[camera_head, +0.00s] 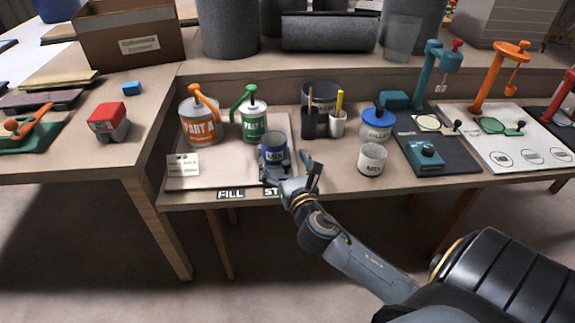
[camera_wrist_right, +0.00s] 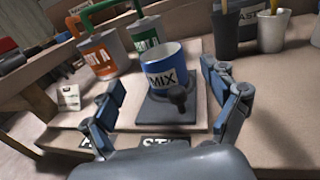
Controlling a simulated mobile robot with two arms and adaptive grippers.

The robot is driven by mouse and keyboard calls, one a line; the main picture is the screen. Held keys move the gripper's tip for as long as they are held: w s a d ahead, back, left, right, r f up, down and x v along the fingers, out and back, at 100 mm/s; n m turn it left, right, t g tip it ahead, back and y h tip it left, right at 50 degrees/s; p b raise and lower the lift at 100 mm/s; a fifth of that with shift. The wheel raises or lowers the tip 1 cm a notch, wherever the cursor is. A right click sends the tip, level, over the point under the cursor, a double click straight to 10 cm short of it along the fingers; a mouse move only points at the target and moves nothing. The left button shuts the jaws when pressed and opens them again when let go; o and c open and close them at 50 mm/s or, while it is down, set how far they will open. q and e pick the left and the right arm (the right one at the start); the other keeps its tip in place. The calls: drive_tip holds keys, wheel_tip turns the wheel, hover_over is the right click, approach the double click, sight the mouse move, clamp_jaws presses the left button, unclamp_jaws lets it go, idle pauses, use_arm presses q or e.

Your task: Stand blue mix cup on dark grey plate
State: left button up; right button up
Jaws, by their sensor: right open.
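The blue mix cup (camera_head: 274,149) stands upright near the front of the bench, and it also shows in the right wrist view (camera_wrist_right: 164,75). Its white label reads MIX. The dark grey plate (camera_wrist_right: 192,114) lies under it, with a dark knob at the plate's front; the cup appears to rest on the plate's rear part. My right gripper (camera_head: 291,170) is open just in front of the cup. In the right wrist view its fingers (camera_wrist_right: 162,82) spread to either side of the cup, with visible gaps. My left gripper is not in view.
An orange PART A can (camera_head: 199,120) and a green-handled can (camera_head: 254,119) stand behind the cup. Black and white holders (camera_head: 313,124) are behind right. A white cup (camera_head: 372,159) and blue-lidded jar (camera_head: 376,125) stand farther right. Bare bench lies between the gripper and the white cup.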

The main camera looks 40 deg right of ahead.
drive_tip(key=shift+v, duration=1.7)
